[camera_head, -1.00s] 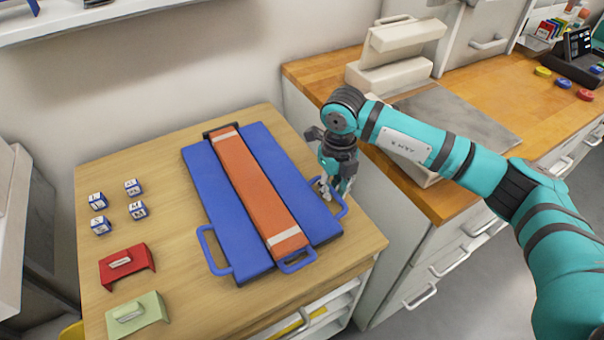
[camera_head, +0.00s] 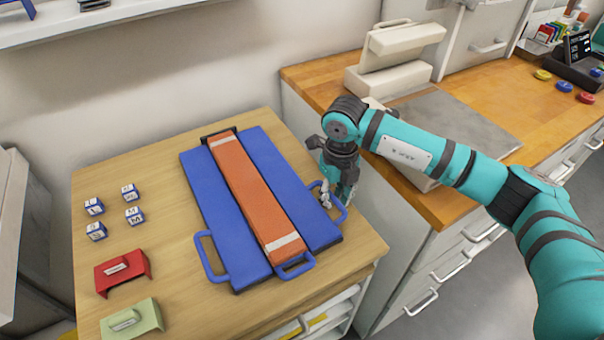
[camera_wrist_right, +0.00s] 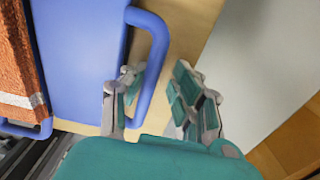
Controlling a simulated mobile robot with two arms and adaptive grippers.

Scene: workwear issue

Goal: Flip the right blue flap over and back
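The right blue flap (camera_head: 288,182) lies flat on the wooden table, to the right of the orange strip (camera_head: 252,190). It also shows in the right wrist view (camera_wrist_right: 80,55). Its blue loop handle (camera_head: 342,213) sticks out at the near right corner. My right gripper (camera_head: 334,198) points down at this handle. In the right wrist view its fingers are apart, with the handle's outer bar (camera_wrist_right: 158,65) between them, closer to the left finger. I cannot tell whether that finger touches it. My left gripper is not in view.
The left blue flap (camera_head: 210,205) with its handle lies flat left of the strip. Several lettered cubes (camera_head: 134,214), a red holder (camera_head: 122,272) and a green holder (camera_head: 130,320) stand at the left. A wooden counter (camera_head: 465,105) with a grey plate and a cream device is at the right.

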